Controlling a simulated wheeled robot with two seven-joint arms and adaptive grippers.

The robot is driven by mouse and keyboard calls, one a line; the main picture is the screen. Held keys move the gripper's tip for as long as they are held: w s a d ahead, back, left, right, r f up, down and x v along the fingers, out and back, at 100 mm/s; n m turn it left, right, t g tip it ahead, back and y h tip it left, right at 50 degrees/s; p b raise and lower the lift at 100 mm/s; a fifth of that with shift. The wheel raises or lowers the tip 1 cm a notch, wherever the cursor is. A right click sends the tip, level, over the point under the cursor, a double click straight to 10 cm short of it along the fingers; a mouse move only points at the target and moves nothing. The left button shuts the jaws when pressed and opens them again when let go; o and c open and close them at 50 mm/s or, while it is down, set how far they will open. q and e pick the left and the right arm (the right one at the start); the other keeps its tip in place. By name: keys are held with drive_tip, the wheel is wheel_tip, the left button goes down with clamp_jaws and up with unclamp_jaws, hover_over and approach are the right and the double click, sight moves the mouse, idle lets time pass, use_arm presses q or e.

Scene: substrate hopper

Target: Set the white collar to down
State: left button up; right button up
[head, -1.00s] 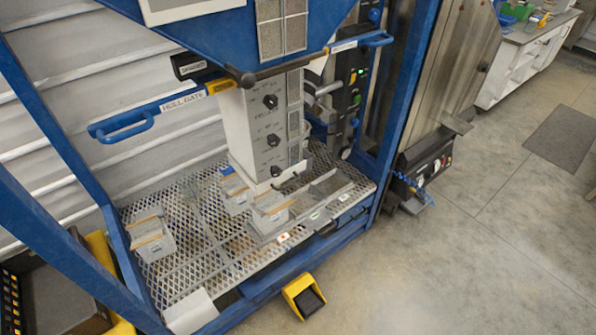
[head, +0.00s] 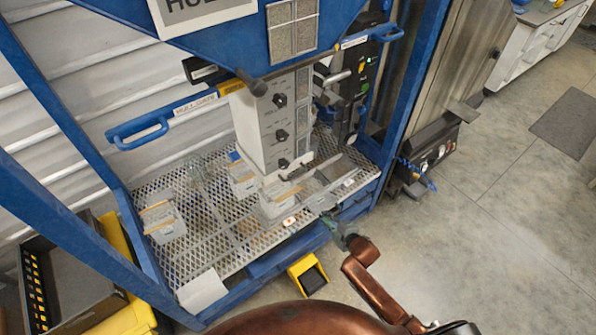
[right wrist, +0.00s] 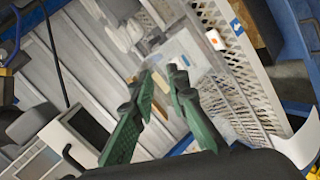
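A white box-shaped spout (head: 250,130) hangs under the blue hopper in the head view, with several dark knobs on its grey front panel (head: 281,120). Its lower end is just above the mesh deck; I cannot tell a separate collar from the spout with certainty. My right gripper (head: 334,226) is at the deck's front edge, below and to the right of the spout, apart from it. In the right wrist view, the green fingers of my right gripper (right wrist: 163,74) have a gap between their tips and hold nothing. My left gripper is not in view.
Several small grey boxes, one at the left (head: 163,222), stand on the mesh deck (head: 215,240). A blue hull gate handle (head: 140,133) sticks out left of the spout. A yellow pedal (head: 307,274) is on the floor in front.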

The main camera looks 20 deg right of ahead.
sight(297, 174)
drive_tip(key=w+a+r+n+t+y+p, duration=0.1)
drive_tip(key=w+a+r+n, duration=0.15)
drive_tip(key=r, duration=0.75)
drive_tip(key=w+a+r+n+t+y+p, duration=0.1)
drive_tip(key=a+r+n+y, duration=0.2)
drive_tip(key=r, duration=0.7)
drive_tip(key=shift+h, duration=0.6)
drive_tip(key=x, duration=0.5)
drive_tip(key=a+r+x, duration=0.1)
drive_tip(key=x, duration=0.1)
drive_tip(key=shift+w+a+b, duration=0.25)
drive_tip(key=shift+b, duration=0.15)
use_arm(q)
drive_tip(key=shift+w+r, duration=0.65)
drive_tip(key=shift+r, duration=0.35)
use_arm(e)
drive_tip(key=shift+w, duration=0.1)
drive_tip(key=shift+c, duration=0.4)
drive_tip(key=c, duration=0.3)
clamp_jaws()
